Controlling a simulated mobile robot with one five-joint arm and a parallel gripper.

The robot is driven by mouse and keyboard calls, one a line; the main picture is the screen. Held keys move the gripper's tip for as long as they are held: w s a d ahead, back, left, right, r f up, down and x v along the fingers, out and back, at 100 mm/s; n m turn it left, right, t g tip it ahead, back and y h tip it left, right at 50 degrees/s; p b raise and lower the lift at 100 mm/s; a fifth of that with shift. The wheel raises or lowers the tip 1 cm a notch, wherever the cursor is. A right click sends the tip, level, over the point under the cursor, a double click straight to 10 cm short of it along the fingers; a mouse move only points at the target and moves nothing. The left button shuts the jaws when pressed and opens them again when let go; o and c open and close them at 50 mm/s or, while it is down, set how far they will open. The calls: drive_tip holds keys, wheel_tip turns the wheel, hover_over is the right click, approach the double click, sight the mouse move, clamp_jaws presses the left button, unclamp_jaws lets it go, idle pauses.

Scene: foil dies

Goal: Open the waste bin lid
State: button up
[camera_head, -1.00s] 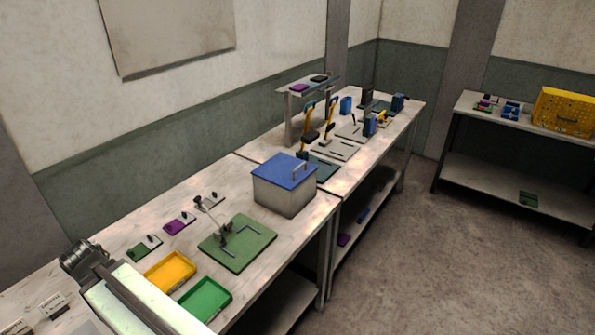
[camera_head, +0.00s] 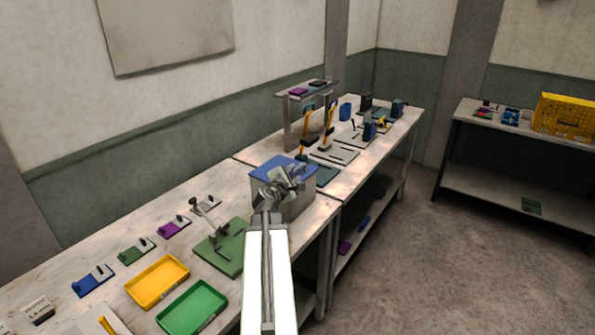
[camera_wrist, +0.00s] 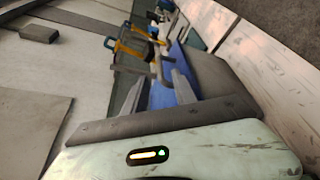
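The waste bin (camera_head: 304,204) is a light grey box with a flat blue lid (camera_head: 268,168), standing near the right end of the near bench. The lid lies shut on the box. My gripper (camera_head: 290,178) is in front of the bin in the head view and covers much of its lid and front; the lid's handle cannot be made out there. In the wrist view my gripper (camera_wrist: 158,88) has its two fingers apart, with the blue lid (camera_wrist: 170,92) showing between and beyond them. I see nothing held. Whether a finger touches the bin cannot be told.
A green fixture plate (camera_head: 222,262), a yellow tray (camera_head: 157,281) and a green tray (camera_head: 192,308) lie left of my arm. Yellow-handled tools (camera_head: 328,125) and a grey shelf stand (camera_head: 290,125) are behind the bin. Open floor (camera_head: 440,270) lies right.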

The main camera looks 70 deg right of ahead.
sight(297, 169)
drive_tip(key=b+x, duration=0.1)
drive_tip(key=x, duration=0.6)
drive_tip(key=shift+f, duration=0.1)
drive_tip(key=shift+s, duration=0.1)
clamp_jaws()
idle(0.9)
